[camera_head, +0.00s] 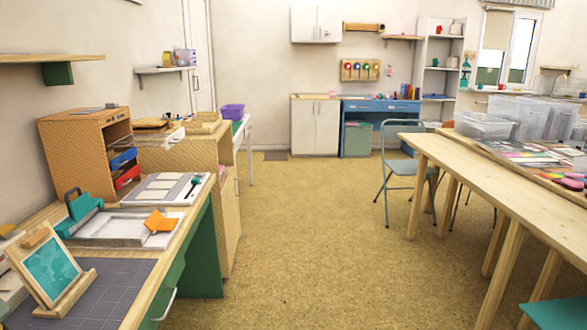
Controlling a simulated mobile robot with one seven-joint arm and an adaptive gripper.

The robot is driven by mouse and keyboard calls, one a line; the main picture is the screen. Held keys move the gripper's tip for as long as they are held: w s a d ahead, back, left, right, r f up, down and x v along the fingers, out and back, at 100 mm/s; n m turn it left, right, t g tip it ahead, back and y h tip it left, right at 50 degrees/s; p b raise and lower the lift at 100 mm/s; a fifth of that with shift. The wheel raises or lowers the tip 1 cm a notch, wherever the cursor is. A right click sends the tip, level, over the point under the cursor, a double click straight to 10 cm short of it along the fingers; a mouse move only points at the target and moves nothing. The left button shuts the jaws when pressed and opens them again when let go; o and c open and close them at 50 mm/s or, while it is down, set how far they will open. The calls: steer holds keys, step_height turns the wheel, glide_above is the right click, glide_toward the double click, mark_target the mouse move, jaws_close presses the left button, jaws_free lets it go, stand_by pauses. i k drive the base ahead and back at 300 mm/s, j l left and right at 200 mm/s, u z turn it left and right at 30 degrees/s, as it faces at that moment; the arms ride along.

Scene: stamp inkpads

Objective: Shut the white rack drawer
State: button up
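A wooden rack (75,150) stands on the left workbench. A pale, thin-walled drawer (168,140) juts out to the right from its upper part and appears to be the white rack drawer, pulled open. Its inside is hard to make out at this distance. Below it a blue drawer (122,160) and a red drawer (127,176) sit lower in the rack, both only slightly forward. My gripper is not in view.
The left workbench holds a teal stamp press (78,213), a white tray (110,229) with orange pieces, a framed teal print (52,270) and a dark cutting mat (95,296). Open floor (310,230) lies between it and the right table (490,180). A blue chair (408,165) stands right.

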mark_target(175, 138)
steer(key=i+u, duration=0.1)
steer(key=i, duration=0.45)
steer(key=i+l+u, duration=0.1)
steer(key=i, duration=0.5)
steer(key=i+l, duration=0.25)
steer(key=i, duration=0.3)
steer(key=i+l+u, duration=0.15)
steer(key=i, duration=0.4)
